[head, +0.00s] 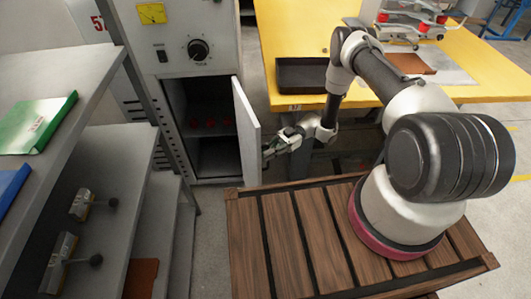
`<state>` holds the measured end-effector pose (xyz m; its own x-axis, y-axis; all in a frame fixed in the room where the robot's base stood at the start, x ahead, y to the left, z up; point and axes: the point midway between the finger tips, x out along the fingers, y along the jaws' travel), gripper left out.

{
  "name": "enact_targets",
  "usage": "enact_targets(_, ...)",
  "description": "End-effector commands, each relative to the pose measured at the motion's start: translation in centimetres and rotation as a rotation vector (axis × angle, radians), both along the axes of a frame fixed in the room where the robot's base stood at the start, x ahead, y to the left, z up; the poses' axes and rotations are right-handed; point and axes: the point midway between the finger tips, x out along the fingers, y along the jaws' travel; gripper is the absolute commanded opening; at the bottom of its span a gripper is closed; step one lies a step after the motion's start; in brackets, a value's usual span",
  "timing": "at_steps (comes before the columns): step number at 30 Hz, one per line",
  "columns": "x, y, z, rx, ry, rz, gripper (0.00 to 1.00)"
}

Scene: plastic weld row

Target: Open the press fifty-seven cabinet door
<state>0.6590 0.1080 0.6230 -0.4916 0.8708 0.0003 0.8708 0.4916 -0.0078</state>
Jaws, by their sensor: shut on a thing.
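The grey cabinet (150,90) stands at the upper left, with a yellow gauge, a switch and a black dial above its door. The cabinet door (246,135) stands open, swung out toward me, hinged on the right side. Inside, a shelf holds several small red things (210,123). My gripper (270,150) is at the outer right face of the door, shut on what seems to be its handle, which is mostly hidden.
A yellow table (290,40) with a black tray (302,74) stands behind my arm. A grey shelf rack (120,195) with a green folder (38,125) and small metal tools stands at left. Bare floor shows between rack and my wooden-slatted base.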

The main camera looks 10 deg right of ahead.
Motion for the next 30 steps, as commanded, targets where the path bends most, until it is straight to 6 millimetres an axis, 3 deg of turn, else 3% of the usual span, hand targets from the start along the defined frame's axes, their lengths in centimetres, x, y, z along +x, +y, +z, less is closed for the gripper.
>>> enact_targets(5, 0.0, 0.0, 0.0, -0.001, 0.002, -0.001, 0.00)
enact_targets(6, 0.0, 0.0, 0.0, -0.001, 0.002, -0.001, 0.14)
enact_targets(7, 0.0, 0.0, 0.0, -0.001, 0.002, -0.001, 0.19)
enact_targets(18, 0.2, -0.2, 0.0, 0.000, 0.000, -0.001, 0.20)
enact_targets(30, 3.3, -5.5, 0.0, -0.002, -0.008, -0.007, 0.20)
